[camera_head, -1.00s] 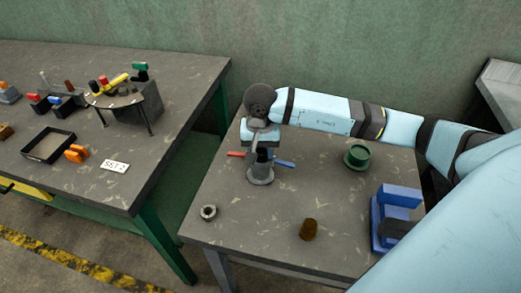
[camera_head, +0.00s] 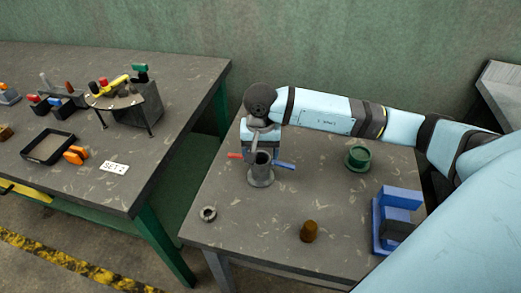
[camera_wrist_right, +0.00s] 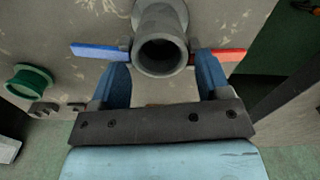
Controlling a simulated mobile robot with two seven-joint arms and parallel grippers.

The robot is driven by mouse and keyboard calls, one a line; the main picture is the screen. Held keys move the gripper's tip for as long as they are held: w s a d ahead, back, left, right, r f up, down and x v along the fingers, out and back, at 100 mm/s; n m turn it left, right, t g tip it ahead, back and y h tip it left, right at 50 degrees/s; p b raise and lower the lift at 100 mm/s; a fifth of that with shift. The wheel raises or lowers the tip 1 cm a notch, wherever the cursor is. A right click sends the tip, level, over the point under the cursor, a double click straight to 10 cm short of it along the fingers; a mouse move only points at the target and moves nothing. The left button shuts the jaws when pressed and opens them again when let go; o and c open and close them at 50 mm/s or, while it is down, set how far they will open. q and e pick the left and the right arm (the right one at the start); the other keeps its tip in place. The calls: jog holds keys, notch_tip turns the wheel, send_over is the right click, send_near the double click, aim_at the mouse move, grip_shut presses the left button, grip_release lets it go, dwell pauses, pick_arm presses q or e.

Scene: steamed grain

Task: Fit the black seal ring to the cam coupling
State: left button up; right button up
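The cam coupling (camera_head: 261,170) stands upright on the near table, a grey cylinder with a red lever at left and a blue lever at right. In the right wrist view its round mouth (camera_wrist_right: 160,72) faces the camera, with a dark inside. My right gripper (camera_head: 258,138) is just behind and above the coupling in the head view. My left gripper is out of view.
A small grey ring-shaped part (camera_head: 208,213), a brown plug (camera_head: 308,232), a green cap (camera_head: 357,158) and a blue fixture (camera_head: 395,212) stand on the same table. The left table holds a black tray (camera_head: 47,146) and several small parts. The table front is mostly clear.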

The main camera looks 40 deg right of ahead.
aim_at(260, 163)
notch_tip(260, 163, up, 14)
dwell(0.6)
jog(key=shift+f, duration=0.1)
dwell(0.4)
